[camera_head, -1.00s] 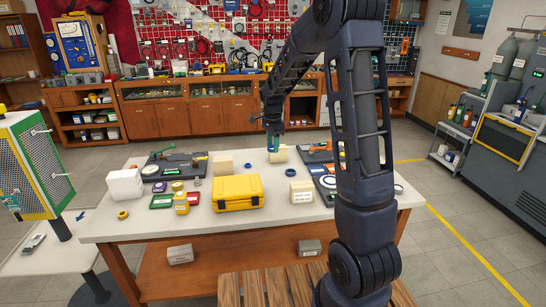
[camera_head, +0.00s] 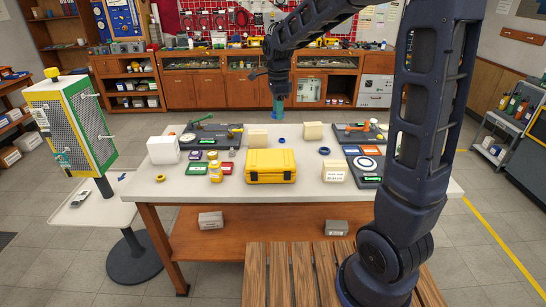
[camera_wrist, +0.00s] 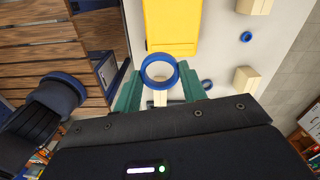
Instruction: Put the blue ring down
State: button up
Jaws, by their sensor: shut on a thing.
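In the wrist view, a blue ring (camera_wrist: 144,71) sits between the teal fingers of my gripper (camera_wrist: 160,80), which is shut on it. The ring is clear of the table, and its opening faces the camera. In the head view my gripper (camera_head: 278,112) hangs pointing down near the table's back edge; the held ring is too small to make out there. Two other blue rings lie on the white table (camera_head: 210,200): one near the middle (camera_head: 281,140) and one farther right (camera_head: 324,151). They also show in the wrist view.
A yellow case (camera_head: 270,167) stands at the table's centre. Pale blocks (camera_head: 257,137) (camera_head: 314,131) (camera_head: 334,172) stand around it. A dark board (camera_head: 212,140) with a green-handled tool lies left, other dark boards right. A white box (camera_head: 163,150) stands left. Bare tabletop shows between them.

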aim_at(277, 162)
notch_tip(277, 162, down, 19)
jog(key=shift+f, duration=0.1)
dwell(0.5)
jog(key=o, duration=0.9)
jog(key=shift+f, duration=0.1)
notch_tip(277, 162, up, 12)
jog(key=s+d+r+n+t, duration=0.1)
jog(key=s+d+r+n, duration=0.2)
jog(key=d+r, duration=0.4)
jog(key=shift+s+d+r+n+t, duration=0.6)
jog(key=shift+s+d+r+n, duration=0.3)
jog(key=shift+s+d+n, duration=1.8)
jog(key=shift+s+d+r+n+t, duration=0.75)
jog(key=shift+s+d+n, duration=0.8)
jog(key=shift+s+d, duration=2.1)
jog(key=shift+s+d+r+n+t, duration=0.45)
jog(key=shift+s+d+r+n, duration=0.6)
jog(key=shift+s+d+n, duration=1.65)
